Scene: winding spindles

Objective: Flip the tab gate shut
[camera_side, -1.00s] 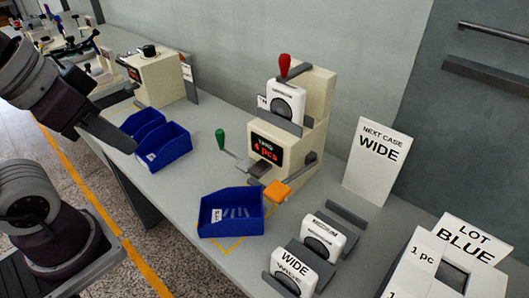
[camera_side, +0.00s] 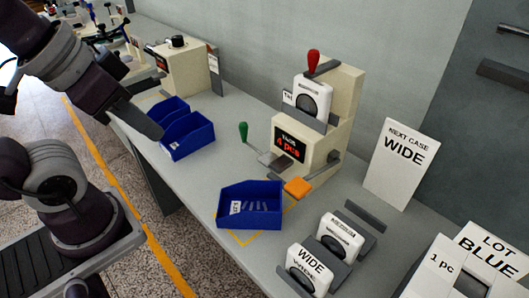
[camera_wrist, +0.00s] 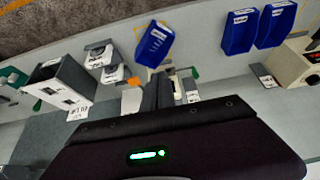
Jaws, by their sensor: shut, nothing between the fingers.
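The machine (camera_side: 318,120) is a cream stepped block with a red "TABS 4 pcs" display. An orange tab (camera_side: 298,187) sticks out flat at its front right foot, and I take it to be the gate's tab. A grey lever with a green handle (camera_side: 243,132) is at the machine's left. The orange tab is small in the wrist view, left of my gripper (camera_wrist: 160,77). My gripper's grey fingers are together and empty there. In the side view my arm's end hangs left of the machine, well apart from it. Whether the gate is open is hard to tell.
A blue bin (camera_side: 250,207) stands in front of the machine, with two more (camera_side: 187,135) to its left. White cases (camera_side: 340,238) on grey stands, a "NEXT CASE WIDE" sign (camera_side: 402,160) and a "LOT BLUE" box (camera_side: 490,250) are right. Bench between the bins is clear.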

